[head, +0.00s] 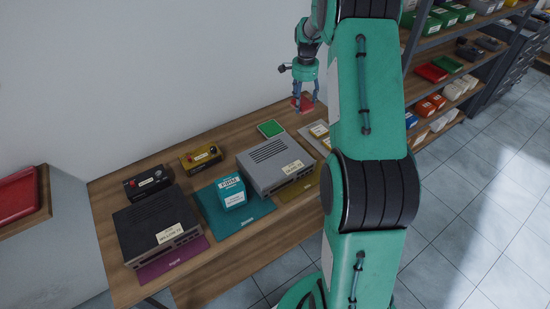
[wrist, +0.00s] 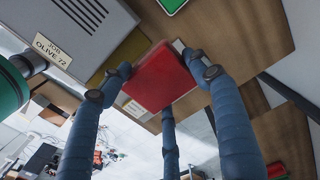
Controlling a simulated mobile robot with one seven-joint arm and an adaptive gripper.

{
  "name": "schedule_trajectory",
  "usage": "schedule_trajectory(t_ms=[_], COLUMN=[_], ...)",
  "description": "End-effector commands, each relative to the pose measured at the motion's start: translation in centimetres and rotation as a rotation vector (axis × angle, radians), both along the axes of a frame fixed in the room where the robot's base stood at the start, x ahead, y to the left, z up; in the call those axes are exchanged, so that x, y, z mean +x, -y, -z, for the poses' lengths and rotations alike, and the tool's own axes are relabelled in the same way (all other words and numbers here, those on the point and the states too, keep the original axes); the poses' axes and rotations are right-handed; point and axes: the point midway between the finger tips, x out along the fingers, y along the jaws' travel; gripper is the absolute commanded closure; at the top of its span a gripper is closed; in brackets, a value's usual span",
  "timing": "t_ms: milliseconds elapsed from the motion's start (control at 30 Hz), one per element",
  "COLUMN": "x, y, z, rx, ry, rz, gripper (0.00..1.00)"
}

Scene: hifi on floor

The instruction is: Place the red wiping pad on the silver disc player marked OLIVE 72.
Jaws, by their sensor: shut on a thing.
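The red wiping pad (head: 307,104) is held in my gripper (head: 304,95) above the back right part of the wooden table. In the wrist view the red pad (wrist: 160,80) lies between the blue fingers of my gripper (wrist: 160,72), which are shut on it. The silver disc player (head: 262,160) stands on the table, left of and nearer than my gripper. Its label reads OLIVE 72 in the wrist view, where the player (wrist: 75,25) fills the upper left. Its vented top is bare, and the pad is apart from it.
A green pad (head: 271,128) lies behind the player. A teal box (head: 231,191) on a teal mat (head: 208,215) stands left of it. A black player (head: 150,225), a black device (head: 148,182) and a yellow device (head: 201,157) are further left. Pale cards lie to the right.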

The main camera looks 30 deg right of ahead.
Motion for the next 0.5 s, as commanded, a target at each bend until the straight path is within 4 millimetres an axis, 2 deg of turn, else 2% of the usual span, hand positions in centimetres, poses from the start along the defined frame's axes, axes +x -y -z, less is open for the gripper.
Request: schedule_trajectory(t_ms=[267, 500], x=[-2.4, -5.8], y=[-3.9, -8.4], z=[-0.9, -1.3], rx=[-0.002, -0.001], ry=[0.003, 0.002], rz=[-0.001, 0.0], gripper=[0.64, 0.64])
